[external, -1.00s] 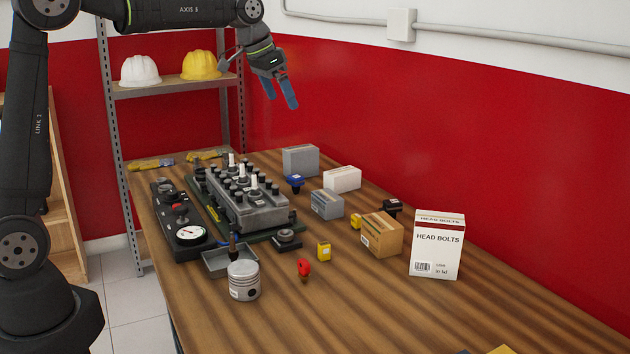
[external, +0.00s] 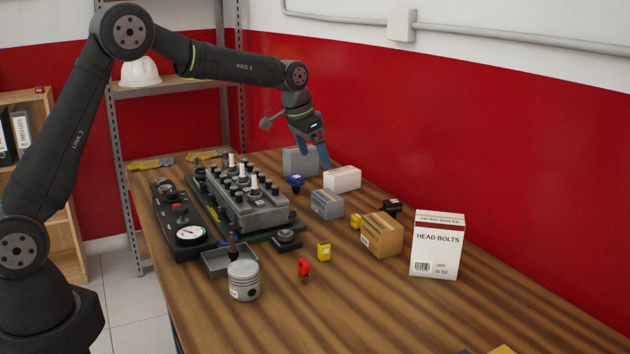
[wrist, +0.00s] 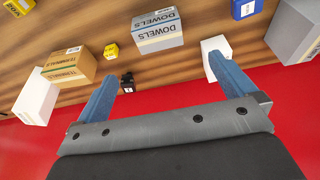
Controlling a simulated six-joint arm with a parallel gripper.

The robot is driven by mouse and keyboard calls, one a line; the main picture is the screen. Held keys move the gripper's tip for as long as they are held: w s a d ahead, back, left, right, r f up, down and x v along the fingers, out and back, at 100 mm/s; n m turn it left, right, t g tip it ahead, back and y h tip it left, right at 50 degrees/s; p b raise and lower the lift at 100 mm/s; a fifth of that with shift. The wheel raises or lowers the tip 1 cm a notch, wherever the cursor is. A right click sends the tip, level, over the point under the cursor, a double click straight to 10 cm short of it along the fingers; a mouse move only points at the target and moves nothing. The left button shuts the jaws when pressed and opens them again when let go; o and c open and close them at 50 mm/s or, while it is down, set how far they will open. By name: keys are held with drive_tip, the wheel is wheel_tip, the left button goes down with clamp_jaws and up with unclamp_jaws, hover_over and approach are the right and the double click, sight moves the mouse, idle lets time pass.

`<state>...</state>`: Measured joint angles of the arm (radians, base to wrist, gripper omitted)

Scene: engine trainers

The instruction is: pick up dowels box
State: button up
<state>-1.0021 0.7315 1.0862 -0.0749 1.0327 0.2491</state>
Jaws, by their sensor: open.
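The dowels box (external: 327,204) is a small grey-blue carton standing on the wooden bench. In the wrist view the dowels box (wrist: 158,30) shows its DOWELS label, at the top middle, beyond the fingertips. My gripper (external: 313,157) is open and empty, with blue fingers pointing down. It hangs above the bench, by the larger grey box and behind the dowels box. In the wrist view my gripper (wrist: 161,72) has its fingers apart, with the dowels box roughly in line with the gap. Nothing hides the dowels box.
A white box (external: 343,179) stands close behind the dowels box, and a larger grey box (external: 300,161) stands farther back. A brown terminals box (external: 382,235) and a HEAD BOLTS box (external: 437,245) are to the right. An engine block (external: 245,200) is to the left.

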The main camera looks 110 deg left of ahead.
hover_over(326, 195)
drive_tip(key=s+d, duration=0.1)
wheel_tip(326, 195, down, 8)
drive_tip(key=shift+s+r, duration=0.1)
drive_tip(key=shift+r, duration=0.1)
drive_tip(key=x, duration=0.5)
drive_tip(key=shift+d+f, duration=0.1)
drive_tip(key=shift+d, duration=0.05)
drive_tip(key=c, duration=1.1)
